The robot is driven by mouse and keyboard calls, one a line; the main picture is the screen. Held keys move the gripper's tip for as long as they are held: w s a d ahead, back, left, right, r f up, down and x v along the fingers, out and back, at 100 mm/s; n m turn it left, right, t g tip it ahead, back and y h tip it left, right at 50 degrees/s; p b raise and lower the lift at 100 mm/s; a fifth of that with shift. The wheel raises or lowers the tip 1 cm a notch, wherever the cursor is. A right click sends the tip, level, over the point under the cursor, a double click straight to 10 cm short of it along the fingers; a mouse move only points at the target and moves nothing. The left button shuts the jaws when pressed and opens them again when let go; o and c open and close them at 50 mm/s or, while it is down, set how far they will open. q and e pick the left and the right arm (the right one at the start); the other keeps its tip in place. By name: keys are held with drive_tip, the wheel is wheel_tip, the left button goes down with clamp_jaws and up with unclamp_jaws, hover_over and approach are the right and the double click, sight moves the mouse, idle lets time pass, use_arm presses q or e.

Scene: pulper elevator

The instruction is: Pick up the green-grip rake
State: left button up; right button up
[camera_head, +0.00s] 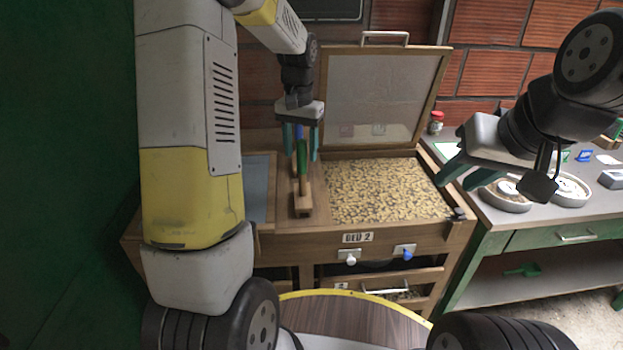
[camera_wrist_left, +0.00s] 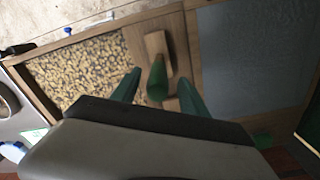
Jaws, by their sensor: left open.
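My left gripper (camera_head: 300,152) is open above the rake, fingers on either side of the grip. I cannot tell whether either finger touches it. A blue-grip tool (camera_head: 294,145) stands just behind, partly hidden. My right gripper (camera_head: 460,178) is open and empty over the right side.
The bean bed (camera_head: 385,190) lies right of the rake, with its raised mesh lid (camera_head: 380,95) behind. A grey-blue panel (camera_head: 262,185) lies left. A side bench (camera_head: 520,222) at right carries round dishes (camera_head: 570,188) and a red-lidded jar (camera_head: 436,122).

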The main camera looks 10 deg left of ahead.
sight(302, 161)
use_arm(q)
wheel_tip(302, 161, down, 4)
drive_tip(key=shift+s+d, duration=0.15)
clamp_jaws()
drive_tip(key=shift+r, duration=0.1)
idle(0.3)
